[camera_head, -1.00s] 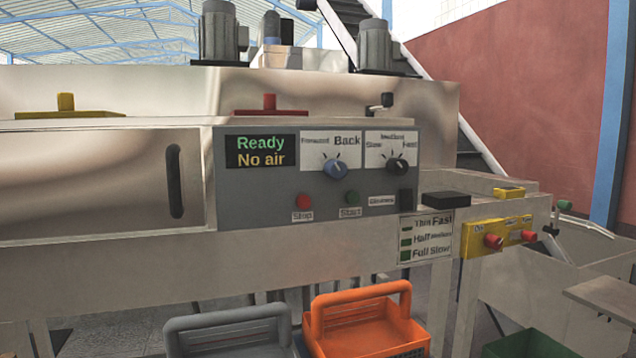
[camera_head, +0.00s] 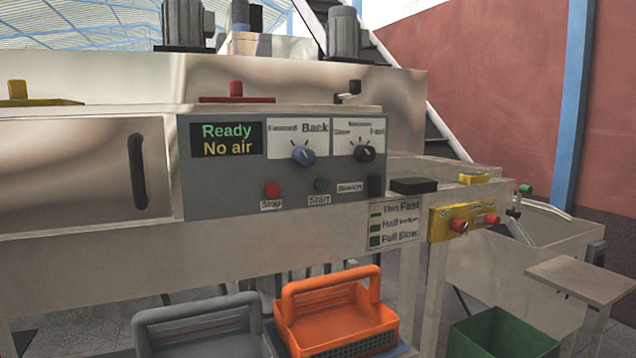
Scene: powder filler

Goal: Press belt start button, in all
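The grey control panel (camera_head: 225,180) is on the front of the machine. Its display (camera_head: 226,139) reads "Ready" in green and "No air" in yellow. A black knob (camera_head: 364,153) is under a speed label ending in "Fast". Neither of my grippers is in view.
An orange basket (camera_head: 335,326) and a grey basket (camera_head: 200,322) stand below the machine. A yellow box (camera_head: 440,228) with red knobs is on the right of the frame. A green bin (camera_head: 500,335) and a small table (camera_head: 575,275) are at the lower right.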

